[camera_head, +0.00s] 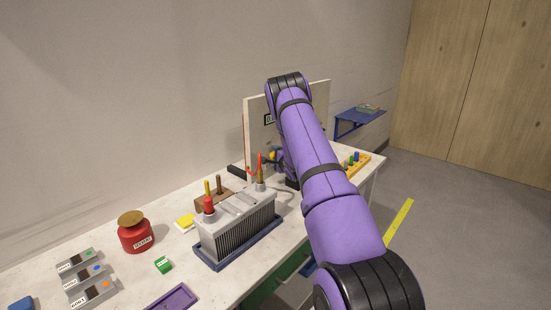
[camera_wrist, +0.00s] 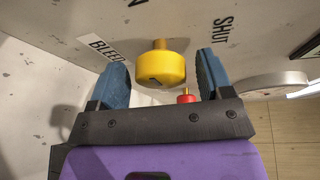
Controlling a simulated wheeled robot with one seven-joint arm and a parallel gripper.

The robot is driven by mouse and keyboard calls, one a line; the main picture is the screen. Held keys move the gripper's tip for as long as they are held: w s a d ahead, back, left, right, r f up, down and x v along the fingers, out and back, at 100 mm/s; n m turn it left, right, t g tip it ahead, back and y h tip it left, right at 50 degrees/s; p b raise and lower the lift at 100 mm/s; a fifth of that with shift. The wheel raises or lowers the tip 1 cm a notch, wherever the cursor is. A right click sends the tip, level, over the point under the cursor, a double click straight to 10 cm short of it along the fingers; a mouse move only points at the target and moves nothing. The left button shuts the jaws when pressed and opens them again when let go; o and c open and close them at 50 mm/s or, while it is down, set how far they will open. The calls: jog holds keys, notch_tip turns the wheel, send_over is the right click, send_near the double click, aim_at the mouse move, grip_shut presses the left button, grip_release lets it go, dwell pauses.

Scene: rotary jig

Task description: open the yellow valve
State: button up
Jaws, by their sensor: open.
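The yellow valve (camera_wrist: 161,68) is a round knob on a short stem, standing out from a pale panel (camera_wrist: 60,60) in the wrist view. My gripper (camera_wrist: 163,64) is open, with one blue finger on each side of the knob. A gap shows between the knob and each finger. The panel carries the words "BLEED" and "SHUT", and a cut-off "N" at the top edge. In the head view the upright panel (camera_head: 257,135) is partly covered by my arm, and my gripper is mostly hidden there.
A small red knob (camera_wrist: 186,96) sits close to the right finger, with a round grey disc (camera_wrist: 273,84) further right. In the head view a finned grey block (camera_head: 237,228) with upright posts stands on the bench before the panel. A red canister (camera_head: 136,236) is at left.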

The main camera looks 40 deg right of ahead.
jog(key=v, duration=1)
jog(key=shift+s, duration=0.35)
jog(key=shift+a, duration=0.1)
